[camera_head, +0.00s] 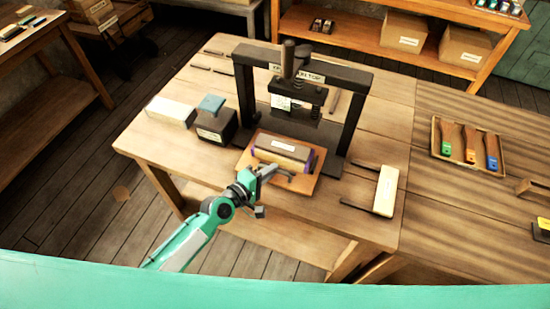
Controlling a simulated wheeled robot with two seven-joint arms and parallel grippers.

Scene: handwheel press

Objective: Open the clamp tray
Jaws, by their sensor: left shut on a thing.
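The clamp tray (303,186) is a flat wooden board on the table under the press (361,95). On it lies a dark block with a pale label and purple pieces at its ends (283,151). My left gripper (268,174) is at the tray's front left edge, shut on a grey bar-like handle (285,172) there. The gripper hides part of that edge, so the exact grip is hard to see. The press has a dark frame with an upright post and a spring above the tray. My right gripper is out of view.
A dark box with a blue-grey top (214,121) and a pale block (171,112) stand left of the press. A cream bar (385,191) lies right of it. A tray of coloured-tipped tools (468,146) is farther right. The table front is mostly clear.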

